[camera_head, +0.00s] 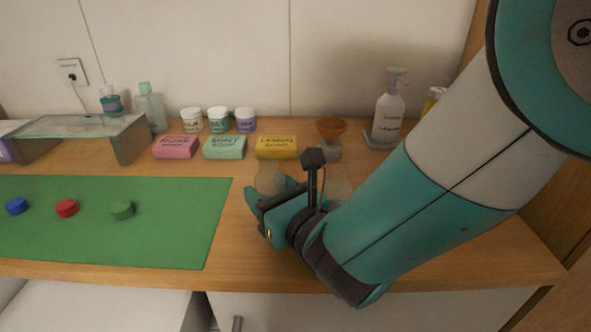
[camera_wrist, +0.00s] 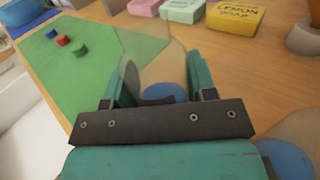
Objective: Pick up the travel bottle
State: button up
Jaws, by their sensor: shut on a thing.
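A clear, see-through bottle (camera_wrist: 152,62) with blue at its bottom stands between the two teal fingers of my gripper (camera_wrist: 158,88) in the wrist view. My gripper is shut on this travel bottle. In the head view my gripper (camera_head: 268,197) is low over the wooden counter, right of the green mat. The clear top of the held bottle (camera_head: 269,178) shows just behind the fingers; its lower part is hidden. A second clear vessel with blue inside (camera_wrist: 289,157) is at the lower right of the wrist view, outside the fingers; it is partly hidden by my wrist in the head view.
The green mat (camera_head: 170,245) holds blue, red and green caps. Behind are pink, green and yellow soap boxes (camera_head: 276,147), several white jars, an orange funnel (camera_head: 331,130) and a pump bottle (camera_head: 389,107). A glass-topped stand (camera_head: 80,125) is at the left. The counter's front edge is close.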

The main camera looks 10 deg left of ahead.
notch_tip(320, 180, up, 18)
jog(key=p, duration=0.9)
jog(key=shift+r+p, duration=0.25)
jog(key=shift+p, duration=0.1)
